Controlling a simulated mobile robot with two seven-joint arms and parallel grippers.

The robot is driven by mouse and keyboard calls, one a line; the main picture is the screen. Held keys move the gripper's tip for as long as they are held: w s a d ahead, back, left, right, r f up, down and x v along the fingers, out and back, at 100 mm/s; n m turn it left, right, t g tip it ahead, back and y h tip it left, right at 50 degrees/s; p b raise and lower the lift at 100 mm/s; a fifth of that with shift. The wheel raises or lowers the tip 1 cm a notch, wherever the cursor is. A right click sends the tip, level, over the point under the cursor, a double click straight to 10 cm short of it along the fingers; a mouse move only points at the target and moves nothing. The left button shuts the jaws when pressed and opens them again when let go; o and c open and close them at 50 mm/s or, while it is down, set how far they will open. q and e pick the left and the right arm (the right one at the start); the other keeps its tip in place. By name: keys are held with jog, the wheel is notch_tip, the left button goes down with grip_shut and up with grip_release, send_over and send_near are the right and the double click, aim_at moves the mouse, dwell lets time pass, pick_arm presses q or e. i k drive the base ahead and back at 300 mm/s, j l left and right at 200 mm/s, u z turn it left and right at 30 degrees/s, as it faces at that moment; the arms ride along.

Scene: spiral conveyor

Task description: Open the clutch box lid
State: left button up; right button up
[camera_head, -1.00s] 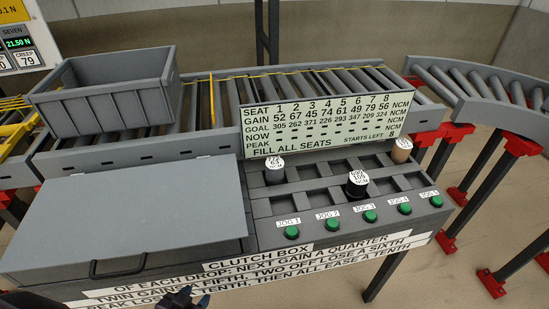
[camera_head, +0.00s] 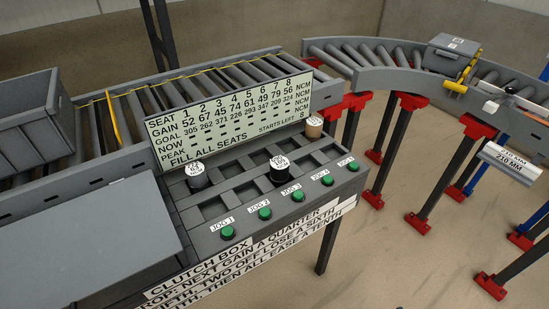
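The clutch box (camera_head: 182,209) stands in the lower left of the head view, with a "CLUTCH BOX" label on its front. Its grey lid (camera_head: 85,240) shows as a flat slanted panel at the left, cut off by the picture edge. The lid's dark handle is out of view now. The part with seats holds two black weights, one at the left (camera_head: 195,177) and one in the middle (camera_head: 280,172), and a tan one (camera_head: 314,128) at the back right. Neither of my grippers is in view.
A row of green jog buttons (camera_head: 265,213) runs along the front. A white seat table sign (camera_head: 230,118) stands behind the seats. A grey crate (camera_head: 35,120) sits on the roller conveyor at left. A curved conveyor (camera_head: 385,75) on red-footed legs carries a grey box (camera_head: 452,52) at right.

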aim_at(96, 249)
jog(key=j+u, duration=0.15)
jog(key=u, duration=0.35)
jog(key=k+j+u, duration=0.1)
jog(key=u, duration=0.4)
jog(key=j+u, duration=0.25)
jog(key=u, duration=0.25)
